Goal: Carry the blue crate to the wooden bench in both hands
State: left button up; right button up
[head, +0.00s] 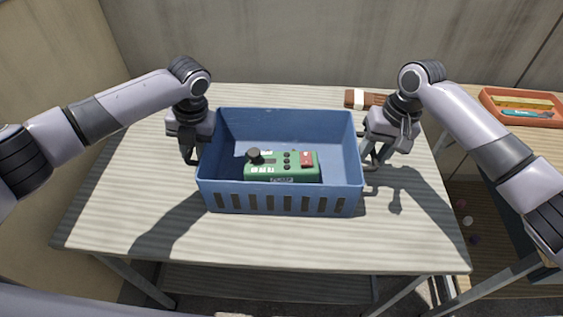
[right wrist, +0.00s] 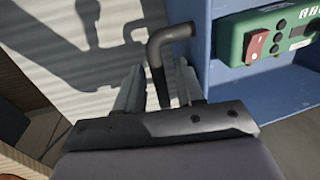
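The blue crate (head: 280,197) stands level on a pale striped table (head: 120,215). A green control box (head: 255,168) with a black knob and red switch lies inside it. My left gripper (head: 190,155) points down at the crate's left wall; its fingers are too dark to read. My right gripper (head: 373,160) is at the right wall. In the right wrist view, a dark bent handle (right wrist: 156,65) on the crate wall (right wrist: 196,55) stands between my right fingers (right wrist: 158,90), with slight gaps showing. The left handle is mostly hidden.
A brown-and-white block (head: 358,98) lies behind the crate's right corner. A brown wooden surface (head: 545,145) at the right bears an orange tray (head: 487,108) of tools. Walls stand behind and at the left. The table's front and left are clear.

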pick_arm(q)
grip_shut()
pick_arm(e)
jog(key=c, duration=0.5)
grip_shut()
pick_arm(q)
jog(key=shift+w+r, duration=0.1)
pick_arm(e)
jog(key=shift+w+r, duration=0.1)
jog(key=shift+r, duration=0.05)
dwell(0.5)
